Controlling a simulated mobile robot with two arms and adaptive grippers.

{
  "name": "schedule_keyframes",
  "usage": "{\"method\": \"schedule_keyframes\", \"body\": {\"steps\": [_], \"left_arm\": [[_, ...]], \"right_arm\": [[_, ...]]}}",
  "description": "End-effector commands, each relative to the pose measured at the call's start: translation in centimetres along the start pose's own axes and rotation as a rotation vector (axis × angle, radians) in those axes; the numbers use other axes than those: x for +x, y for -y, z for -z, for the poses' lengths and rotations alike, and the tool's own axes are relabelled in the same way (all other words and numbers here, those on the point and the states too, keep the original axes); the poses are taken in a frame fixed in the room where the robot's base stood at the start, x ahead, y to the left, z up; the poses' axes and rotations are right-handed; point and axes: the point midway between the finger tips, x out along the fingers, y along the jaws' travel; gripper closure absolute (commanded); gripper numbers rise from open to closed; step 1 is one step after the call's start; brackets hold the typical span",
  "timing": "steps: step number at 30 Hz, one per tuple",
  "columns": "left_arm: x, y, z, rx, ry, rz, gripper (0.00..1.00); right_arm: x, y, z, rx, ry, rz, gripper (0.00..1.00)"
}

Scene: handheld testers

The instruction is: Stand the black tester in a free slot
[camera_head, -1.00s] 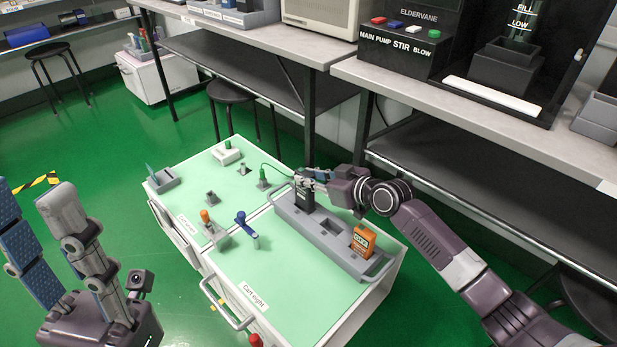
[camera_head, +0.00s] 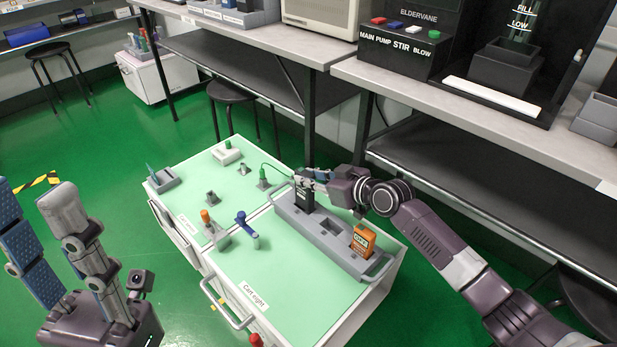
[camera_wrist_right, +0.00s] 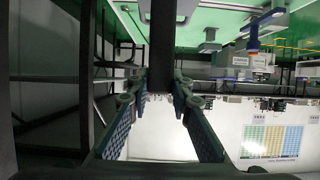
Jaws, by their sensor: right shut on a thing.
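The black tester (camera_head: 304,199) stands upright at the far-left end of the grey slotted rack (camera_head: 318,236). Its lower end is in or right at that end slot; I cannot tell how deep. My right gripper (camera_head: 308,180) is shut on its top. In the right wrist view, a dark upright body (camera_wrist_right: 162,45) shows between the fingers of the right gripper (camera_wrist_right: 160,82). An orange tester (camera_head: 362,240) stands in the rack's near-right end. The middle slot (camera_head: 332,228) looks empty. My left gripper (camera_head: 34,198) is open and empty at the lower left.
A thin green cord runs from a green-topped plug (camera_head: 263,182) towards the black tester. A blue-handled item (camera_head: 246,230) and an orange-topped item (camera_head: 207,217) stand on the green cart top (camera_head: 280,290). A bench (camera_head: 480,115) runs behind.

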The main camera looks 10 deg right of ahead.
Motion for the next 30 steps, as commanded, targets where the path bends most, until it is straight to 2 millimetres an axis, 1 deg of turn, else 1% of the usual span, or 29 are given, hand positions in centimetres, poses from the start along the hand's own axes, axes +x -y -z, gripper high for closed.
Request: {"method": "schedule_keyframes", "body": {"steps": [5,30], "left_arm": [[-0.2,0.0,0.0,0.000,0.000,0.000,0.63],[-1.9,0.0,-0.4,0.000,-0.001,0.000,0.63]], "right_arm": [[0.1,0.0,-0.1,0.000,-0.002,0.000,1.00],[0.9,0.0,-2.1,-0.001,-0.001,-0.001,1.00]]}}
